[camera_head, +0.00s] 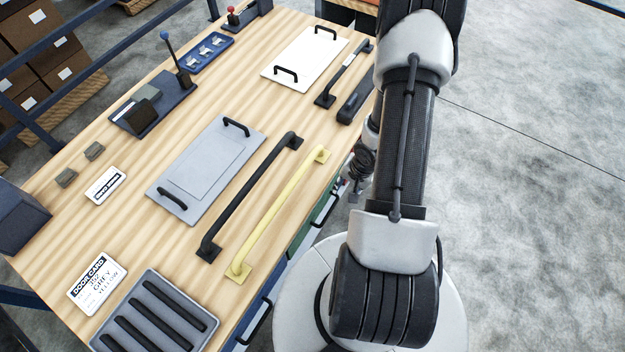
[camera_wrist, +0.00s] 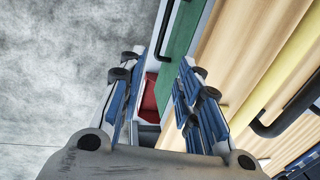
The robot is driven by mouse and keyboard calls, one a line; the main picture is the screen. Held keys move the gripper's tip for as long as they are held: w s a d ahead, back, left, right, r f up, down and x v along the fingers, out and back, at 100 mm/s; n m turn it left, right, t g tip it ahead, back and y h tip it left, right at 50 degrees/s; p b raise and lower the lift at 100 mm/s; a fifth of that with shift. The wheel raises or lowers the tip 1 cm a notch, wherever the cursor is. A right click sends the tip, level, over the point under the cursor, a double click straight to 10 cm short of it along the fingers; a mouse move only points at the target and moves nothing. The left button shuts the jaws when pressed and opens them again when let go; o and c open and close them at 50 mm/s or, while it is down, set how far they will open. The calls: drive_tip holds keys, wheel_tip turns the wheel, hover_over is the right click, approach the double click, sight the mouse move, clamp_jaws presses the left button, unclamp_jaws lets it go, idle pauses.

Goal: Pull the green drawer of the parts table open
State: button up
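The green drawer (camera_head: 322,207) is on the right side of the parts table, and its black handle (camera_head: 327,211) shows beside my arm. In the wrist view the green drawer front (camera_wrist: 184,42) runs up from between my fingers, with its black bar handle (camera_wrist: 166,35) along it. My gripper (camera_wrist: 160,65) is open, its blue and white fingers apart on either side of the handle's near end. I cannot tell whether the fingers touch the handle. In the head view my gripper (camera_head: 354,178) is partly hidden by my arm. The drawer appears shut.
The wooden parts table (camera_head: 60,190) carries a yellow bar handle (camera_head: 278,213), a black bar handle (camera_head: 250,195), a grey panel (camera_head: 210,170) and a white panel (camera_head: 305,58). A blue drawer front (camera_head: 258,305) is nearer. A red surface (camera_wrist: 148,100) shows between my fingers. Open floor lies right.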

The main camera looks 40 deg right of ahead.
sight(331, 210)
drive_tip(key=w+f+b, duration=0.1)
drive_tip(key=f+b, duration=0.1)
drive_tip(key=f, duration=0.4)
drive_tip(key=w+a+f+b, duration=0.1)
drive_tip(key=f+b, duration=0.2)
drive_tip(key=f, duration=0.3)
drive_tip(key=w+a+f+b, duration=0.1)
drive_tip(key=f+b, duration=0.2)
drive_tip(key=f, duration=0.3)
drive_tip(key=shift+w, duration=0.1)
clamp_jaws()
